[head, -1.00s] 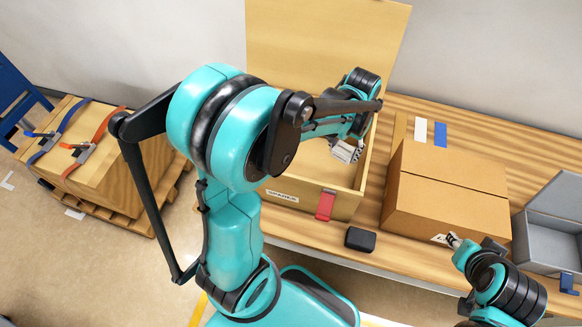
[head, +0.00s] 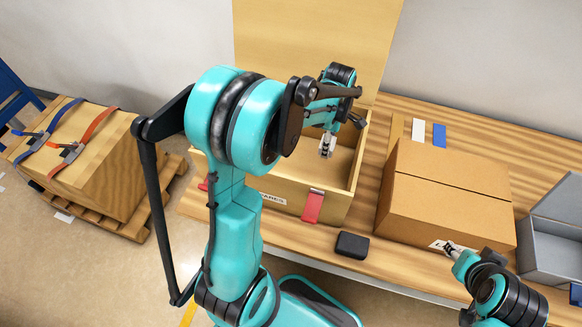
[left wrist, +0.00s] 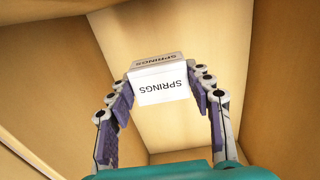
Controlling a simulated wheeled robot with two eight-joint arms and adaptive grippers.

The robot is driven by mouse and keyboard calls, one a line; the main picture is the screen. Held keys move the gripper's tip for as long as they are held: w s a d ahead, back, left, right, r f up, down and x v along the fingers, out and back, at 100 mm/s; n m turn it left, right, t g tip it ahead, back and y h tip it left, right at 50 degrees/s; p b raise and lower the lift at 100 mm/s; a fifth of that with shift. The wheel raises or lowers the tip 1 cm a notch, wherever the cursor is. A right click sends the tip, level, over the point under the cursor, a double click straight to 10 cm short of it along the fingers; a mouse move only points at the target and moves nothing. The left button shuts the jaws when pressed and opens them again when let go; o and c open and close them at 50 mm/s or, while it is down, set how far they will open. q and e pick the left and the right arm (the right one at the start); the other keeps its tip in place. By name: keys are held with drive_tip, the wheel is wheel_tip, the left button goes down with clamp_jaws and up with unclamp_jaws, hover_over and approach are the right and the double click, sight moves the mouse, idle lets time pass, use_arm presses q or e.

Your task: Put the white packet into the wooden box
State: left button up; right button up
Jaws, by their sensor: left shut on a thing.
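The wooden box (head: 338,210) stands open on the table with its lid raised at the back and a red latch on its front. My left gripper (head: 327,150) is over the box's opening, pointing down. In the left wrist view, my left gripper (left wrist: 161,92) is shut on the white packet (left wrist: 160,90), which is marked SPRINGS. The box's inner walls and floor surround the packet there. In the head view the packet is hard to make out. My right gripper (head: 449,247) is beside the front of the cardboard box, and its finger opening is unclear.
A closed cardboard box (head: 445,205) stands right of the wooden box. A black case (head: 352,245) lies near the table's front edge. A grey open bin (head: 552,245) is at far right. A strapped crate (head: 90,155) sits on a pallet at left.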

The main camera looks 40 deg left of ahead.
use_arm(q)
drive_tip(key=b, duration=0.4)
hover_over(292, 171)
drive_tip(key=s+d, duration=0.1)
drive_tip(key=s, duration=0.1)
drive_tip(key=f, duration=0.7)
drive_tip(key=shift+w, duration=0.2)
drive_tip(key=shift+f+b, duration=0.65)
drive_tip(key=shift+f, duration=1.3)
drive_tip(key=shift+f, duration=0.15)
drive_tip(key=o, duration=1.3)
drive_tip(key=shift+c, duration=0.2)
drive_tip(key=shift+r, duration=0.25)
wheel_tip(292, 171, up, 12)
drive_tip(key=p, duration=0.4)
